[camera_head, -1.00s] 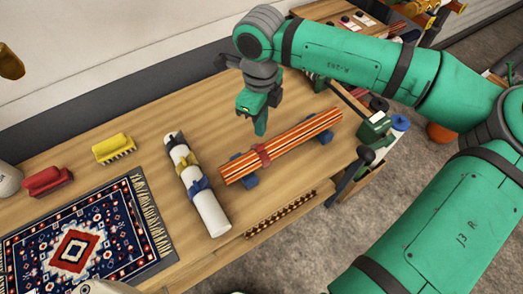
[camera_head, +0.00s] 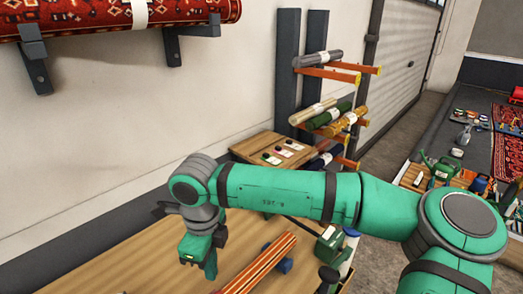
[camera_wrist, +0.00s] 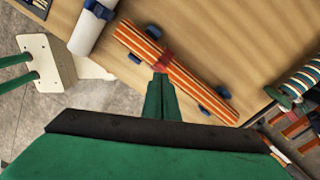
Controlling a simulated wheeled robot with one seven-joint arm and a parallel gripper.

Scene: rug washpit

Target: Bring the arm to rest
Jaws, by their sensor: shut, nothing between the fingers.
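My green arm reaches across the wooden table (camera_head: 130,262) in the head view, bent down at the wrist. My gripper (camera_head: 210,272) is shut and empty and points down above the table. In the wrist view my gripper (camera_wrist: 160,80) shows its fingers together, with their tips overlapping the view of a striped orange roll (camera_wrist: 185,75) with a red band. Whether they touch it I cannot tell from this angle. The striped roll (camera_head: 262,265) also shows in the head view, right of the gripper, with its near end cut off by the frame.
A white roll with blue ties (camera_wrist: 90,25) lies left of the striped roll in the wrist view. A wall rack (camera_head: 330,110) holds several rolls behind the arm. A rolled red rug (camera_head: 90,18) rests on wall brackets at upper left. Grey floor (camera_head: 385,140) lies beyond the rack.

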